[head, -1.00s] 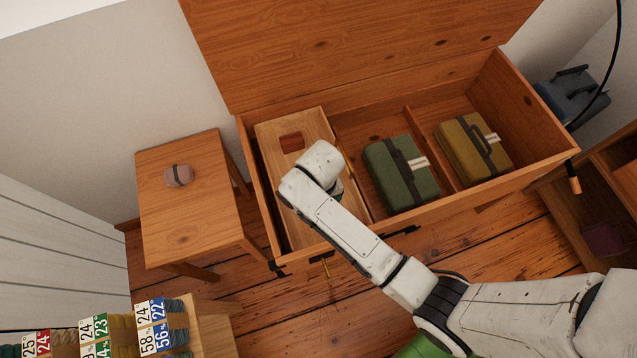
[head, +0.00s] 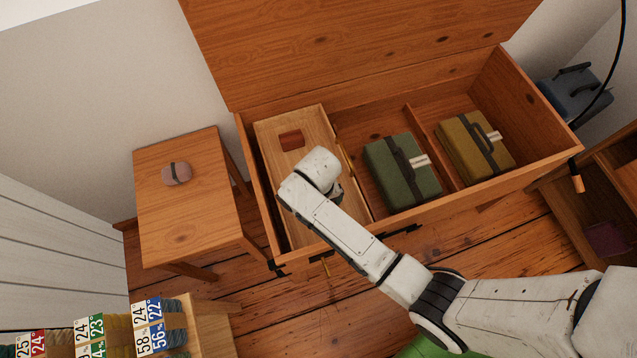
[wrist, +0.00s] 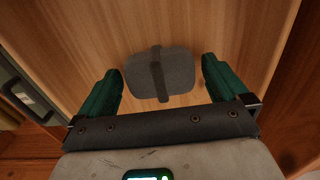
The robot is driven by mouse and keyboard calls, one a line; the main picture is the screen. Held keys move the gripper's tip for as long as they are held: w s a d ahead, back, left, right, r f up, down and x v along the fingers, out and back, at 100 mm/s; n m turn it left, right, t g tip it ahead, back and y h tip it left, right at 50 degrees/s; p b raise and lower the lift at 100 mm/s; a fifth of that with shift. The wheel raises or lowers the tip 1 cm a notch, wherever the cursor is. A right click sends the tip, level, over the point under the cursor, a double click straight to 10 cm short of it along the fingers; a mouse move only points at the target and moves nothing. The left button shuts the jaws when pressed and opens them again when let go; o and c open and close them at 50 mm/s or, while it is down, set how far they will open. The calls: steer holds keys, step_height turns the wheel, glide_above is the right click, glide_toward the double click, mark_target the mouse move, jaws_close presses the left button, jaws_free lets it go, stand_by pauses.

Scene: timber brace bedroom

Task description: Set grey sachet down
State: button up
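The grey sachet (wrist: 175,73) with a dark band lies on the pale wooden floor of the tray (head: 318,122) inside the chest, as the wrist view shows. My gripper (wrist: 161,66) is over it with its two green fingers spread, one to each side of the sachet. A narrow gap shows between the sachet and each finger, so the gripper is open. In the head view my arm hides the sachet and most of the gripper.
A red-brown packet (head: 291,140) lies at the tray's far end. A green case (head: 385,170) and a mustard case (head: 460,150) stand to the right in the open chest (head: 490,186).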

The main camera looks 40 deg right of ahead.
steer(key=shift+r, duration=0.1)
step_height(320, 180, up, 12)
steer(key=p, duration=0.4)
steer(key=s+d+r+n, duration=0.1)
steer(key=s+d, duration=0.3)
steer(key=s, duration=0.4)
steer(key=s+d+r+n+t, duration=0.1)
steer(key=s+d+r+n, duration=0.1)
steer(key=s, duration=0.6)
step_height(320, 180, up, 3)
steer(key=shift+s+d+f, duration=0.2)
steer(key=shift+s+d, duration=0.1)
steer(key=shift+d, duration=0.6)
steer(key=shift+c, duration=0.2)
